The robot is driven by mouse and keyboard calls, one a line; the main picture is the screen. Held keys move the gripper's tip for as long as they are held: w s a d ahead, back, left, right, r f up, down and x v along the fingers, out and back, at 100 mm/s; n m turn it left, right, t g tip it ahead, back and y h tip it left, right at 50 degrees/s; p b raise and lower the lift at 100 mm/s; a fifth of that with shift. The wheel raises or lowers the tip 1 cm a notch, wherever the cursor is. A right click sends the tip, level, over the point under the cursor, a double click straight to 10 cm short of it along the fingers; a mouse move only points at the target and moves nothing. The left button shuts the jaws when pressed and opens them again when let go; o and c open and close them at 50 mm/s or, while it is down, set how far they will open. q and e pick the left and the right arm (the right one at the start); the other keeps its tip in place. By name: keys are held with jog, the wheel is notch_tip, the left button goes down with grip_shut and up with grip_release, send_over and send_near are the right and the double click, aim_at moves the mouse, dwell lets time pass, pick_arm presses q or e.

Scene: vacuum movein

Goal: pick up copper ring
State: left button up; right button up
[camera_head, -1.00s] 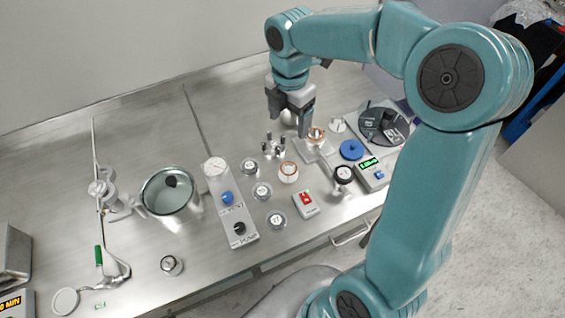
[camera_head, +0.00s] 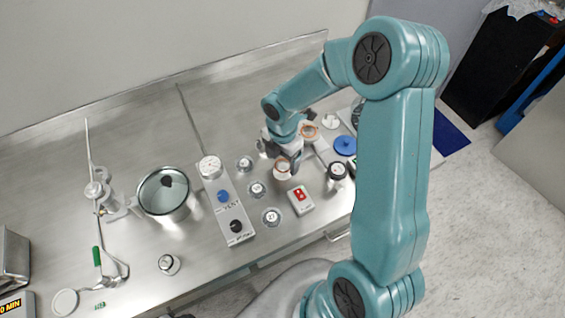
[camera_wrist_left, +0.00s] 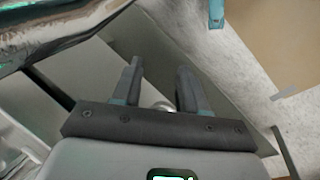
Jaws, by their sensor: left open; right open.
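A copper-coloured ring (camera_head: 282,169) sits on top of a small white cylinder on the steel bench. A second copper-coloured ring (camera_head: 308,132) sits on a grey block farther back. My right gripper (camera_head: 289,163) points down at the ring on the cylinder, with its fingers beside or just above it; the arm partly hides them and I cannot tell whether they touch. It is open. My left gripper (camera_wrist_left: 158,90) shows only in the left wrist view, with its two fingers apart and no ring between them.
A panel with a gauge and knobs (camera_head: 228,205) and a red-switch box (camera_head: 300,198) stand close by. Small round metal parts surround the cylinder. A glass-lidded pot (camera_head: 163,193) and a blue disc (camera_head: 345,145) are farther off.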

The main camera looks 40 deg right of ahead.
jog(key=shift+s+r, duration=0.1)
jog(key=shift+s, duration=0.2)
jog(key=shift+w+f, duration=0.25)
jog(key=shift+w, duration=0.05)
jog(key=shift+s, duration=0.25)
jog(key=shift+w+f, duration=0.15)
jog(key=shift+w, duration=0.05)
jog(key=shift+c, duration=0.2)
jog(key=c, duration=0.9)
